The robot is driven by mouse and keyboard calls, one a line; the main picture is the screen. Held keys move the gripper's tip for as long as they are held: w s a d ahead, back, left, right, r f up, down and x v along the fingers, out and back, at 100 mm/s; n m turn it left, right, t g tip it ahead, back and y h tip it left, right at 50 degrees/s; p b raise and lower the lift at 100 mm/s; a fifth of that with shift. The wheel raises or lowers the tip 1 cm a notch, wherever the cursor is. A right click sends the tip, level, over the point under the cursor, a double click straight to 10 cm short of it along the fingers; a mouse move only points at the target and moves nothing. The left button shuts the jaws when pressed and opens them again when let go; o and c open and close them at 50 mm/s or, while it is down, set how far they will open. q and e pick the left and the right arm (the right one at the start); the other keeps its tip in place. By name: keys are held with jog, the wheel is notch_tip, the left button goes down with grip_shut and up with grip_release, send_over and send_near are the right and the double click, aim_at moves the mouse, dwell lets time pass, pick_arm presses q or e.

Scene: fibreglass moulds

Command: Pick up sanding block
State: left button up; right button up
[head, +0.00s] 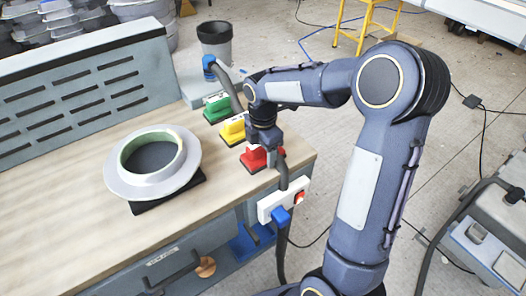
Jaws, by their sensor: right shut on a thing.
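Three sanding blocks sit in a row at the right end of the wooden workbench (228,205): a green one (217,108), a yellow one (232,130) and a red one (252,160). My right gripper (268,153) reaches down from above and is shut on the red sanding block at its right side. The fingertips are small and partly hidden by the wrist. The red block appears on or just above the bench top; I cannot tell which. My left gripper is not in view.
A round flanged mould (186,176) sits on a black pad left of the blocks. A white power strip (284,200) with a blue plug and cable is on the bench's front right edge. Bare bench top lies in front.

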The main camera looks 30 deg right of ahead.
jog(key=shift+r, duration=0.1)
jog(key=shift+w+r, duration=0.1)
jog(key=shift+r, duration=0.55)
jog(key=s+a+r, duration=0.7)
jog(key=s+r, duration=0.4)
jog(key=s, duration=0.1)
jog(key=shift+r+b, duration=0.25)
jog(key=shift+b, duration=0.15)
jog(key=shift+s+a, duration=0.1)
